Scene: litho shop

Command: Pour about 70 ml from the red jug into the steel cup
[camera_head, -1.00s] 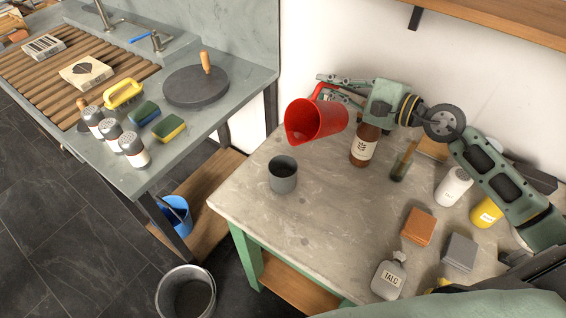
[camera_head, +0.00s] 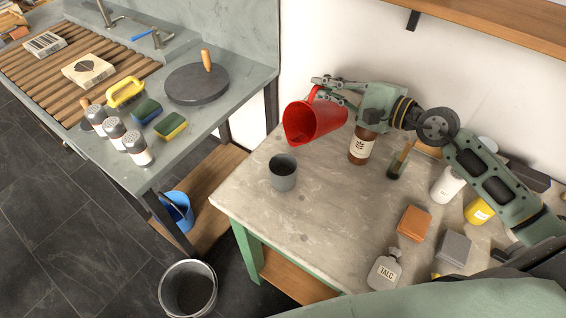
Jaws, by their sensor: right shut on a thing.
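The red jug (camera_head: 318,120) is held in the air above the table's back left, tilted with its mouth and spout toward the lower left. My right gripper (camera_head: 326,88) is shut on the jug's handle at its upper side. The steel cup (camera_head: 283,175) stands upright on the stone-topped table (camera_head: 300,225), below and a little left of the jug's spout. No stream shows between spout and cup. The contents of jug and cup cannot be made out. My left gripper is not in view.
A brown bottle (camera_head: 360,146) stands just right of the jug, under my right arm. A small brush jar (camera_head: 400,160), white bottle (camera_head: 447,184), orange block (camera_head: 414,223), grey block (camera_head: 453,248) and talc bottle (camera_head: 384,270) fill the table's right side. The table's front left is clear.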

